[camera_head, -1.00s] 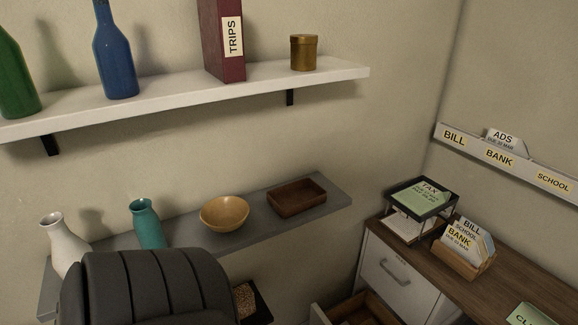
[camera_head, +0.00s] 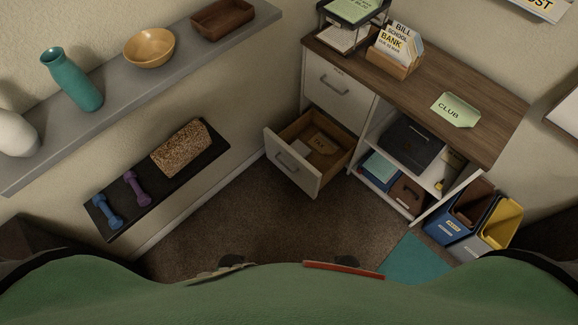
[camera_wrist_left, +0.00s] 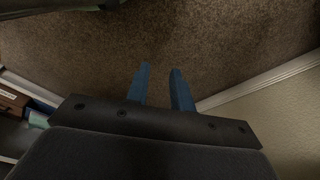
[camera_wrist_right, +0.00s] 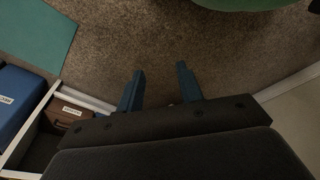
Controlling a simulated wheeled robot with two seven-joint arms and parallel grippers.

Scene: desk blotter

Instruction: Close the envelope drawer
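The envelope drawer (camera_head: 294,166) is the lower drawer of the white cabinet under the wooden desk top. It is pulled well out, with a grey bar handle on its white front and a tan envelope marked TAX (camera_head: 321,143) and a pale one inside. My left gripper (camera_wrist_left: 158,68) has two blue fingers held apart over brown carpet, with nothing between them. My right gripper (camera_wrist_right: 160,72) is also open and empty over the carpet. Neither gripper shows in the head view, and the drawer front is not clearly seen in either wrist view.
The closed upper drawer (camera_head: 341,87) is above. A low black shelf (camera_head: 120,218) with dumbbells and a cork block runs along the left wall. Open cubbies, a blue bin (camera_head: 455,226) and a yellow-lidded bin stand right. Carpet (camera_head: 220,225) before the drawer is clear.

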